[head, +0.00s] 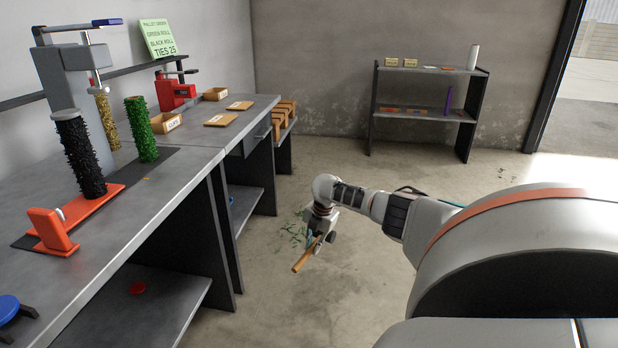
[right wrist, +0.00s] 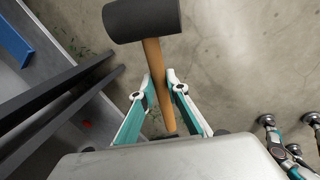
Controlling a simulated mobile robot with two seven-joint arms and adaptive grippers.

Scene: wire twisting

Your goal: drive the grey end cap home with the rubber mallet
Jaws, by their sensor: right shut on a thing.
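The rubber mallet has a black head (right wrist: 142,18) and a wooden handle (right wrist: 154,72). My right gripper (head: 317,237) is shut around the handle, with the head beyond its fingertips (right wrist: 160,92) in the right wrist view. In the head view the wooden handle (head: 306,256) points down and left, over the open floor to the right of the bench. The black head is not clear there. My left gripper is not in view.
A workbench (head: 130,215) runs along the left. On it a black bristle roll (head: 80,158) stands on a red base (head: 88,212) under a grey press, with a green roll (head: 140,130) behind. A shelf (head: 425,112) stands at the back wall.

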